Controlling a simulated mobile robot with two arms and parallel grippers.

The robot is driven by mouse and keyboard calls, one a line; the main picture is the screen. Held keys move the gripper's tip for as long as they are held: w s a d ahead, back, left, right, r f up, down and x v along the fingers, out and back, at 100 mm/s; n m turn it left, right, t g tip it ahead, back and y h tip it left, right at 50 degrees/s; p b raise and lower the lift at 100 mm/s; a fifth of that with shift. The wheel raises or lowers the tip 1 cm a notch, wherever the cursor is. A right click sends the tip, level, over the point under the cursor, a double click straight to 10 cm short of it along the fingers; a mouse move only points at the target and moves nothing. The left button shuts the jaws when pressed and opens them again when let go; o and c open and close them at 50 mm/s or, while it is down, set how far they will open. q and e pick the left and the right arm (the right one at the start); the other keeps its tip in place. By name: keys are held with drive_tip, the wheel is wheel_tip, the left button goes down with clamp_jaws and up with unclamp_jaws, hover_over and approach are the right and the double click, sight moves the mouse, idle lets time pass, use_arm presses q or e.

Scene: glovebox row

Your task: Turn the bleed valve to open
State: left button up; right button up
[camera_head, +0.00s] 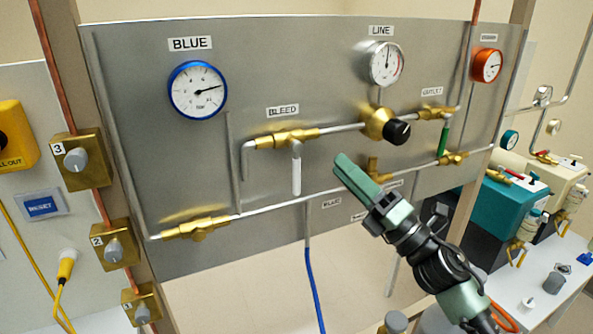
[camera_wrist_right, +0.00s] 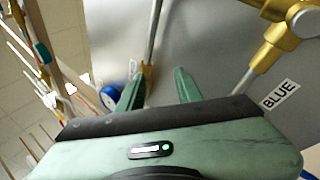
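My left gripper is not in view.
A black knob (camera_head: 398,132) on a brass regulator juts out right of the bleed valve. A green lever (camera_head: 443,140) hangs further right. Another brass valve (camera_head: 197,229) is at lower left. A blue hose (camera_head: 315,290) hangs below.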

sight(297, 196)
drive_tip(key=a+n+g+p, duration=0.1)
drive_tip(key=a+n+g, duration=0.2)
drive_tip(key=n, duration=0.3)
drive_tip(key=s+a+r+n+g+p, duration=0.1)
drive_tip(key=a+n+g, duration=0.1)
drive_tip(key=n+g, duration=0.3)
drive_tip(key=s+a+n+g+p, duration=0.1)
drive_tip(key=a+n+g, duration=0.2)
drive_tip(key=n+g, duration=0.2)
drive_tip(key=shift+a+r+n, duration=0.25)
drive_tip(key=shift+a+n, duration=0.05)
drive_tip(key=shift+n, duration=0.6)
drive_tip(key=shift+w+a+f, duration=0.1)
drive_tip(key=shift+w+a, duration=0.05)
drive_tip(key=shift+a, duration=0.2)
clamp_jaws()
